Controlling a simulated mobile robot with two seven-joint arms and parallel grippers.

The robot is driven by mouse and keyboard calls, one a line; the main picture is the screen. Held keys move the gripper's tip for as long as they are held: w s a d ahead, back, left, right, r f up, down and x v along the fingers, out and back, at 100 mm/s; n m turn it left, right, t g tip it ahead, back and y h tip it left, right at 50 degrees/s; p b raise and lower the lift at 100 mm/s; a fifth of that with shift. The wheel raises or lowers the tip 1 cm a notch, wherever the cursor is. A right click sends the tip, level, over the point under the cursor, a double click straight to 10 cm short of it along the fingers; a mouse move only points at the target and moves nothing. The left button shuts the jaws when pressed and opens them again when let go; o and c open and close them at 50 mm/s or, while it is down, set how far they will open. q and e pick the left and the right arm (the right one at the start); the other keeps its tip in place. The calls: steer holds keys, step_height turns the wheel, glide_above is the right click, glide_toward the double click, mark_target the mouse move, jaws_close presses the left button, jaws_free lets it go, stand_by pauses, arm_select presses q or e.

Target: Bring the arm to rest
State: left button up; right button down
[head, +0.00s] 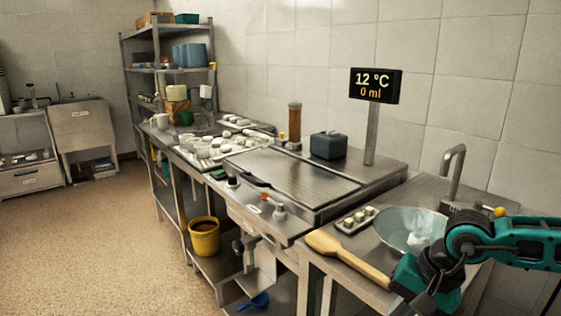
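My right arm comes in from the right edge, bent at a dark joint. Its gripper (394,284) is low over the front of the right-hand counter. A wooden spatula (352,262) runs from the gripper up and left, its broad end near the counter's left end. The gripper appears shut on its handle; the fingers are hard to make out. My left gripper is not in view.
A metal bowl (395,228) stands just behind the spatula, beside a small tray (356,219) of pale pieces. A tap (453,172) and a display post (372,135) rise behind. A yellow bucket (204,238) is on the lower shelf. The floor at left is clear.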

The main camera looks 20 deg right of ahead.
steer(key=w+a+r+m+t+y+p, duration=0.1)
steer(key=a+m+t+y, duration=0.2)
steer(key=a+m+y, duration=0.5)
steer(key=w+a+m+t+y, duration=0.2)
steer(key=a+m+t+y, duration=0.1)
steer(key=a+m, duration=0.85)
steer(key=d+f+m+t+h, duration=0.25)
steer(key=f+m+h, duration=0.25)
steer(key=m, duration=0.9)
steer(key=d+f+m+t+h, duration=0.2)
steer(key=f+m+t+h, duration=0.25)
steer(key=m, duration=0.95)
steer(key=s+f+m+g+h+p, duration=0.1)
steer(key=s+f+m+g, duration=0.4)
steer(key=m, duration=0.7)
step_height(320, 180, down, 5)
steer(key=s+h, duration=0.1)
steer(key=s, duration=0.1)
steer(key=shift+s+a, duration=0.35)
steer(key=shift+a, duration=0.05)
steer(key=shift+r+h, duration=0.15)
steer(key=shift+h, duration=0.1)
